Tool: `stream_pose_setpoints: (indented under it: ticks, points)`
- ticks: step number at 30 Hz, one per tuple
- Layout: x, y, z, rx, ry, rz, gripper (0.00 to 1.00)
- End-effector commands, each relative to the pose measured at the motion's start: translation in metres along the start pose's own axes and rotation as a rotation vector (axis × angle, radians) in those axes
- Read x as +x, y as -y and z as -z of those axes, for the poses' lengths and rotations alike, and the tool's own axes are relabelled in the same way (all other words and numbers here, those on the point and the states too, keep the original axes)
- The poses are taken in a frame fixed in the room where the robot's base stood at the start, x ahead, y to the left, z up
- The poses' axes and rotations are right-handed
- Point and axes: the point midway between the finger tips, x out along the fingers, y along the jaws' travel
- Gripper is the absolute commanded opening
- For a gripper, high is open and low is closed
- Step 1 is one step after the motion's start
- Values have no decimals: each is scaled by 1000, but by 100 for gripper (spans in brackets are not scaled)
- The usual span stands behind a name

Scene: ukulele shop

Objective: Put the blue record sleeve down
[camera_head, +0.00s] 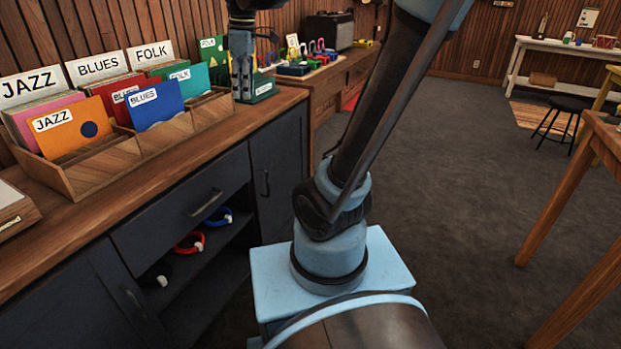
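The blue record sleeve (158,107), labelled BLUES, stands leaning in the middle part of the wooden record crate (104,170), in front of a red sleeve (119,105) and below the BLUES sign (97,68). Its lower edge is hidden by the crate's front. My gripper (243,92) points down over the counter, to the right of the crate and apart from the blue sleeve. It is small and dark here, and I cannot tell how far its fingers are apart. I see no sleeve in it.
An orange JAZZ sleeve (69,128) leans at the crate's left, a teal FOLK sleeve (190,80) at its right. A dark green box (263,88) sits beside my gripper on the counter (168,172). Open floor (450,190) lies right, with a wooden table (606,135) beyond.

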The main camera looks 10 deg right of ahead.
Motion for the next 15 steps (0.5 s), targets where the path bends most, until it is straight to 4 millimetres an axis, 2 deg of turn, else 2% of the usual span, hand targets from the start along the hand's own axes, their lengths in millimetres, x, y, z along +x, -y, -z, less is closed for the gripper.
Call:
stream_pose_setpoints:
  ticks: [1, 6, 15]
  points:
    - [11, 7, -20, 81, -1, -11, 25]
    - [48, 31, -77, 369, -6, -49, 25]
    - [129, 83, -162, 874, -31, -116, 25]
